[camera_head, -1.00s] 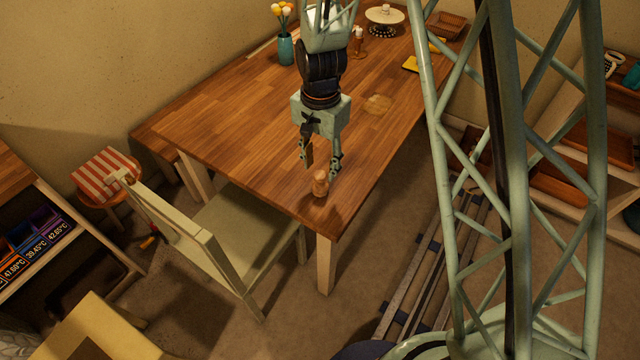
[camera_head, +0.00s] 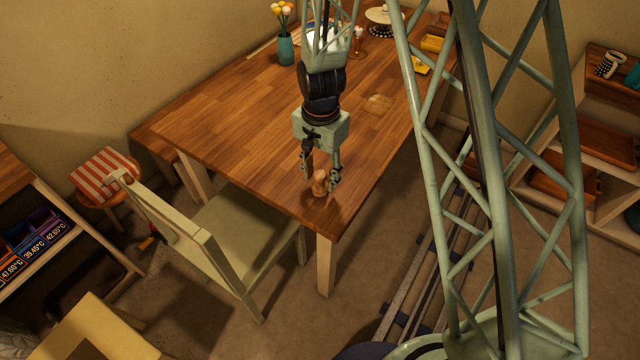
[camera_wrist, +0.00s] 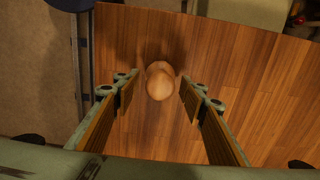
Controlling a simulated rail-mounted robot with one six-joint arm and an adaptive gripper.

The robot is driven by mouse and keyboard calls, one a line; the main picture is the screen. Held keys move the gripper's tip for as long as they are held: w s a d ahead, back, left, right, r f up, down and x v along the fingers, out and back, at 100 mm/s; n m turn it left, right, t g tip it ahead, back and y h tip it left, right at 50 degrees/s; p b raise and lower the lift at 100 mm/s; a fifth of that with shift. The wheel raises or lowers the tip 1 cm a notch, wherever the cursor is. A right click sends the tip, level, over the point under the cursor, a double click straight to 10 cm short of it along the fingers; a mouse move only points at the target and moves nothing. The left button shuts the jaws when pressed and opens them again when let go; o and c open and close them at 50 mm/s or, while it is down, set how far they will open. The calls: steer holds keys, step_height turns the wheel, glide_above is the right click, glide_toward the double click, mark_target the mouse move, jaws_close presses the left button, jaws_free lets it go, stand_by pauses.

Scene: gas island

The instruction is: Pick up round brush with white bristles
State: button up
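A small round wooden object (camera_head: 319,183) stands on the wooden table near its front corner. It looks like the round brush seen from its handle end; no white bristles show. My gripper (camera_head: 320,182) points down over the table corner, fingers apart at either side of the object. In the wrist view my gripper (camera_wrist: 158,81) is open, with a gap between each finger and the object.
The table (camera_head: 240,120) is clear around the object, with its edge close by. A pale chair (camera_head: 215,240) stands at the front left. A teal vase (camera_head: 286,48) and a candle (camera_head: 358,38) stand at the far end.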

steer(key=shift+c, duration=0.6)
steer(key=c, duration=0.9)
steer(key=shift+c, duration=0.2)
steer(key=shift+r, duration=0.1)
steer(key=shift+r+p, duration=0.35)
steer(key=shift+r, duration=1.4)
steer(key=s+d+r, duration=0.1)
steer(key=s+d, duration=0.3)
steer(key=s, duration=1.1)
steer(key=shift+s+d+r, duration=0.2)
steer(key=shift+o, duration=0.7)
